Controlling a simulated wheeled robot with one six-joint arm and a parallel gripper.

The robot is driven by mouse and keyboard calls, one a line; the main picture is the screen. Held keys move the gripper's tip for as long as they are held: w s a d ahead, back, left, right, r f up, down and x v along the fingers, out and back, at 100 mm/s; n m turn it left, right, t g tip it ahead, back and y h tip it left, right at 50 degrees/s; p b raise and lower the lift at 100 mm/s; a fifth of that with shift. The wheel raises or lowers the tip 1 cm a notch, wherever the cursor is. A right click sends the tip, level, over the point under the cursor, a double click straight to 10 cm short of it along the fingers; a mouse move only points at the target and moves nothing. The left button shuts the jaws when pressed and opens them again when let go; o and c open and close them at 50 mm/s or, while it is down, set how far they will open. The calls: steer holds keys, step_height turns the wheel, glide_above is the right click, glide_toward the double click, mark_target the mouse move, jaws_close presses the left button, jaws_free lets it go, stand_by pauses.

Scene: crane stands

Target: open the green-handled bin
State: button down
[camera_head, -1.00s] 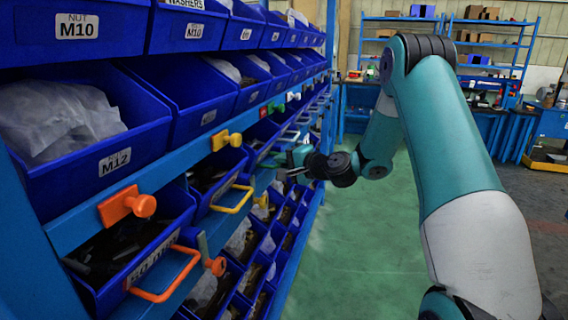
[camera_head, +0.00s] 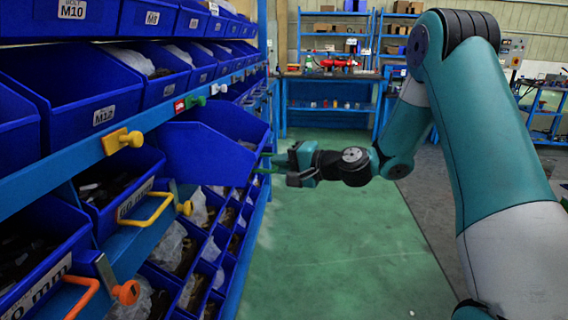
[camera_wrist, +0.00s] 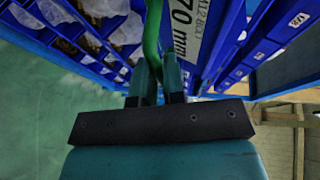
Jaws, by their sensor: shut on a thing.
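The green-handled bin (camera_head: 200,152) is blue and stands pulled out from the rack, jutting right into the aisle beyond the yellow-handled bin. Its green handle (camera_head: 262,162) also shows in the wrist view (camera_wrist: 152,32), beside a label reading 70 mm (camera_wrist: 186,40). My gripper (camera_head: 273,163) is shut on the green handle at the bin's front; in the wrist view its fingers (camera_wrist: 158,80) close around the handle's end. The bin's contents are not visible.
Several small open bins (camera_head: 208,245) lie below. The green floor (camera_head: 320,240) is clear on the right. Workbenches (camera_head: 330,93) stand at the back.

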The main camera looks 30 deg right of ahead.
steer(key=shift+d, duration=0.25)
steer(key=c, duration=1.2)
jaws_free()
steer(key=v, duration=1.7)
steer(key=shift+s+r, duration=0.15)
steer(key=shift+s, duration=0.05)
